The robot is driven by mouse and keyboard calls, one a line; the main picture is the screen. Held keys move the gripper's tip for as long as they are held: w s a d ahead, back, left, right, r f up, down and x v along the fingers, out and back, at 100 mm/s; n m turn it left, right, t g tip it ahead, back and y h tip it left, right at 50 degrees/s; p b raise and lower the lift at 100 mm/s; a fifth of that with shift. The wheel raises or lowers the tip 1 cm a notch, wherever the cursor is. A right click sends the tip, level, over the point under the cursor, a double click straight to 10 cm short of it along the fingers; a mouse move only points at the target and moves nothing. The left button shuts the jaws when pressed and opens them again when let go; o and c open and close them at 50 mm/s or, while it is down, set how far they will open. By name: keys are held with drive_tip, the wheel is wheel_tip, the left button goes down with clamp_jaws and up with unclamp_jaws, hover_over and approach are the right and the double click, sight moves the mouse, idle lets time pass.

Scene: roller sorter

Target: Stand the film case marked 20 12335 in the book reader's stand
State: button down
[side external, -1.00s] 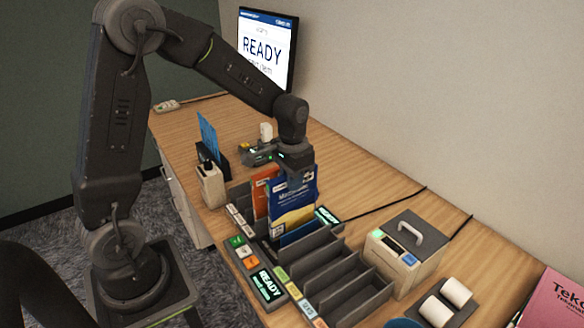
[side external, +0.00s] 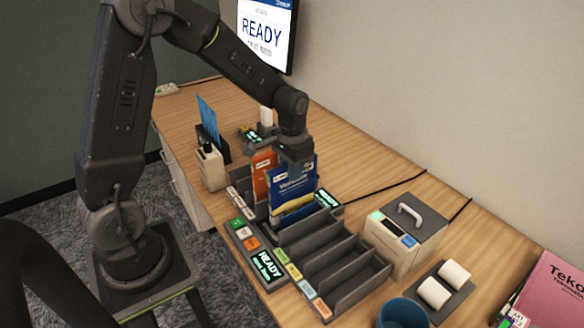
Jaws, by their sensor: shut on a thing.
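My gripper (side external: 296,158) is shut on the top edge of a blue case (side external: 292,184) with a yellow and pale band near its bottom. It holds the case upright at a slot of the grey roller sorter, and the lower edge is hidden among the dividers. I cannot read the small markings, so I cannot tell whether it is the case marked 20 12335. An orange case (side external: 262,172) stands just behind and left of it. A black stand (side external: 220,148) holding a thin blue item (side external: 207,118) is further back left; I cannot tell whether it is the book reader's stand.
The sorter's front slots (side external: 345,275) are empty. A READY panel (side external: 268,266) lies along its left side. A handled box (side external: 403,235), white rolls (side external: 443,283), a blue cup (side external: 402,312) and a pink book (side external: 556,290) are to the right.

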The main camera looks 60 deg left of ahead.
drive_tip(key=shift+f, duration=0.45)
drive_tip(key=c, duration=1.1)
unclamp_jaws()
drive_tip(key=shift+o, duration=0.2)
wheel_tip(320, 180, up, 14)
drive_tip(key=s+d+r+t, duration=0.1)
drive_tip(key=s+d, duration=0.3)
drive_tip(key=s, duration=0.4)
drive_tip(key=s+d+r+t, duration=0.2)
drive_tip(key=s+d+t, duration=0.2)
drive_tip(key=s, duration=0.5)
drive_tip(key=shift+s+r+t, duration=0.25)
drive_tip(key=shift+t, duration=0.05)
